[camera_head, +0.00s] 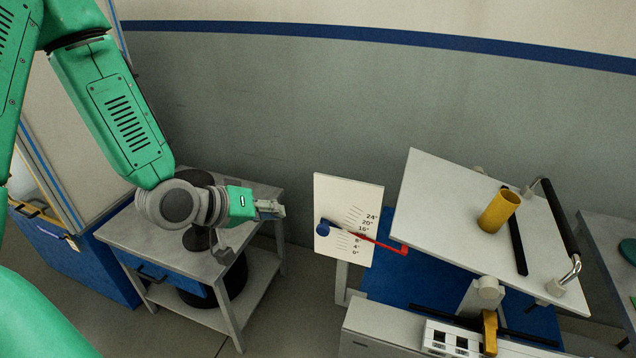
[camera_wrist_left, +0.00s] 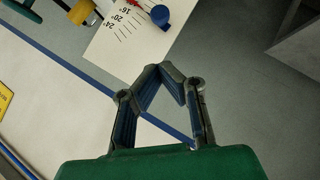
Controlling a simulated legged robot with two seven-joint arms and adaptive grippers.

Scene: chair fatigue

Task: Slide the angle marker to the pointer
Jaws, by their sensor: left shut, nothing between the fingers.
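A white angle scale board (camera_head: 338,189) with marks from 0° to 24° stands upright at the middle of the head view. A blue round knob (camera_head: 323,229) sits at its left edge and also shows in the left wrist view (camera_wrist_left: 160,16). A red pointer (camera_head: 385,243) runs from near the knob across the scale and past the right edge, crossing near the lower middle marks. My left gripper (camera_head: 281,209) is left of the board, apart from it. Its fingertips (camera_wrist_left: 162,70) are together and empty, with the knob beyond them in the left wrist view. My right gripper is out of view.
A tilted white panel (camera_head: 440,205) with a yellow cup (camera_head: 499,210) and a dark handle (camera_head: 558,220) stands right of the board. A grey cart (camera_head: 135,235) stands under my left forearm. There is free air between my left gripper and the board.

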